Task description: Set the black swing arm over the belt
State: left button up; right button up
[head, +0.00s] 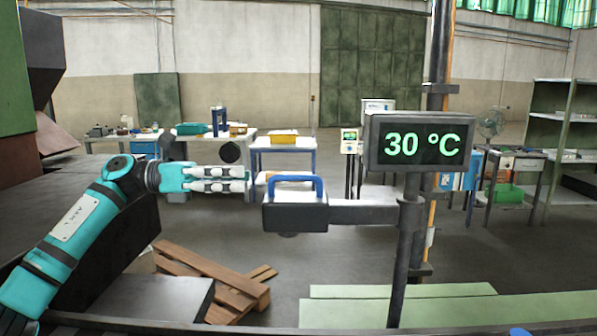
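The black swing arm (362,212) reaches left from a dark post. A dark box-shaped head (295,213) at its end carries a blue handle (295,181) on top. My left gripper (248,180) comes in from the left and points right at about the handle's height. Its two fingers lie nearly parallel with a narrow gap and hold nothing. In the picture the fingertips stop just left of the handle; the depth between them is hard to judge. My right gripper is not in view. I cannot clearly make out the belt.
A display reading 30 °C (416,141) stands on the post (404,260). Large dark machine bodies (40,205) fill the left side. Wooden pallets (212,280) lie on the floor below. Pale green slabs (400,291) lie at the lower right. Tables and shelves stand farther back.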

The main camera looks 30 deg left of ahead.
aim_at(299, 178)
pick_arm(q)
jog(key=p+x, duration=0.3)
jog(key=x, duration=0.8)
jog(key=shift+w+p, duration=0.15)
jog(key=shift+p, duration=0.15)
jog(key=shift+w+d, duration=0.2)
jog(key=shift+d, duration=0.05)
jog(key=shift+f, duration=0.1)
grip_shut()
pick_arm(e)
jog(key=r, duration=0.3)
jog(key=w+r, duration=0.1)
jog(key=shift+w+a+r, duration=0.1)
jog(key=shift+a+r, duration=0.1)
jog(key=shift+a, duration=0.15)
